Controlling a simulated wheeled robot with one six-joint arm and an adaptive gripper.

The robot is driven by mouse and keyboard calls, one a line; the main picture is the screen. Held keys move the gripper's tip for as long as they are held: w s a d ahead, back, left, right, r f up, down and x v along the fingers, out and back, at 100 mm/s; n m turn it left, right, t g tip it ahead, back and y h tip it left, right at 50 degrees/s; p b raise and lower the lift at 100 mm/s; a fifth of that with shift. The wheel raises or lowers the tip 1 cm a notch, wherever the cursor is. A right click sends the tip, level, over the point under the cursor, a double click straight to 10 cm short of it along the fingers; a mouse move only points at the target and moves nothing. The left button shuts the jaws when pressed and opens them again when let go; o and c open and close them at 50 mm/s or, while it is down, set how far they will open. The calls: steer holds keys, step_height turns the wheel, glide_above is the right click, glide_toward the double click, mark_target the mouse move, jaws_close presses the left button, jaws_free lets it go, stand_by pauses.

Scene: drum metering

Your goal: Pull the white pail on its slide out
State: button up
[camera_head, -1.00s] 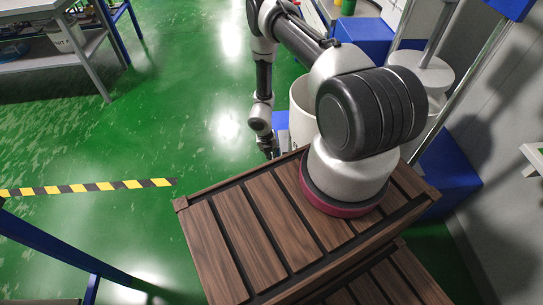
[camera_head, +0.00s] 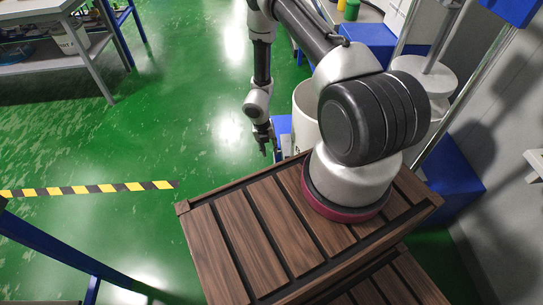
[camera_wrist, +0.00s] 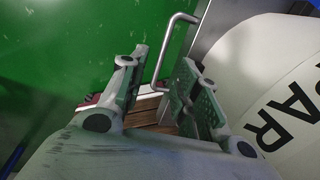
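The white pail (camera_head: 305,108) stands beyond the front edge of my wooden deck, partly hidden by my arm. In the wrist view its curved white wall with dark letters (camera_wrist: 285,95) fills the right side. A bent metal bar handle (camera_wrist: 177,18) shows at the top of the wrist view, beside the pail. My gripper (camera_wrist: 165,58) is open, with the handle's lower part appearing between its two fingers; I cannot tell whether they touch it. In the head view my gripper (camera_head: 264,138) points down, just left of the pail and its blue slide base (camera_head: 282,124).
Blue blocks (camera_head: 367,42) and a metal post with a white disc stand behind and right of the pail. A workbench (camera_head: 70,60) is at the upper left, and yellow-black tape (camera_head: 90,188) crosses the left. Green floor left of my gripper is clear.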

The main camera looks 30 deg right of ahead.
steer(key=shift+w+a+r, duration=0.1)
steer(key=shift+a+r, duration=0.05)
steer(key=shift+r, duration=0.7)
steer(key=shift+a+r, duration=0.15)
steer(key=shift+r, duration=0.65)
